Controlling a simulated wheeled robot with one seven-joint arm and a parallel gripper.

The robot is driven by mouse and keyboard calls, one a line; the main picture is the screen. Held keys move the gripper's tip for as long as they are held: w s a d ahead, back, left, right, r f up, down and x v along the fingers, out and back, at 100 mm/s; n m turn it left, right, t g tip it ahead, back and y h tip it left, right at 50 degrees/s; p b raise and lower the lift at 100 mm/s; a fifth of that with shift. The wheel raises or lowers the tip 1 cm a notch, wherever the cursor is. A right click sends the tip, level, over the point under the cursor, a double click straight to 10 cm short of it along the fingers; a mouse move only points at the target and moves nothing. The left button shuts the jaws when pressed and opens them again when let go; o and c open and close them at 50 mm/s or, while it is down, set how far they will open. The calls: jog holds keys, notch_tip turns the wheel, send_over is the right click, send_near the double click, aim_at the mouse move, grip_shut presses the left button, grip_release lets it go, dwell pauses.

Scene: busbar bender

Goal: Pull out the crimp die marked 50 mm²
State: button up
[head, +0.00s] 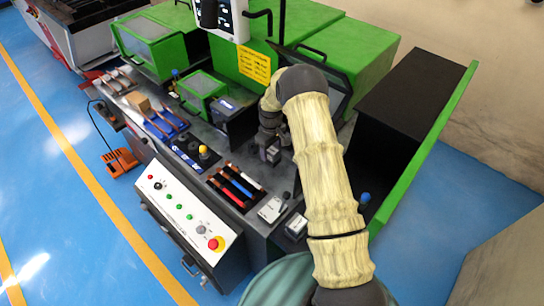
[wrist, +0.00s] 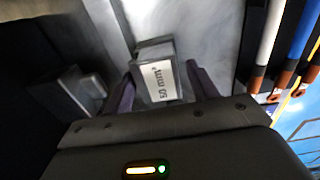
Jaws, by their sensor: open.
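The crimp die (wrist: 155,58) is a grey metal block with a white label (wrist: 160,90) in the middle of the wrist view. The label is turned around and appears to read 50 mm². My gripper (wrist: 160,80) is open, with one dark finger on each side of the die. Contact between fingers and die cannot be made out. In the head view my gripper (head: 268,141) is low over the machine bench, by a small dark block (head: 273,155) that looks like the same die. The die's lower part is hidden.
Another grey block (wrist: 84,90) stands left of the die in the wrist view. White, blue and red-sleeved bars (head: 236,187) lie in a tray nearby. The control panel (head: 186,221) with a red stop button is at the front. An open green-edged cover (head: 425,140) stands right.

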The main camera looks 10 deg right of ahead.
aim_at(271, 149)
dwell(0.6)
jog(key=c, duration=0.9)
jog(key=shift+w+r, duration=0.1)
jog(key=shift+r, duration=0.15)
jog(key=shift+r+p, duration=0.4)
jog(key=shift+r, duration=0.05)
jog(key=shift+r+p, duration=0.45)
jog(key=shift+r, duration=0.4)
jog(key=shift+r+p, duration=1.45)
jog(key=shift+r, duration=1.1)
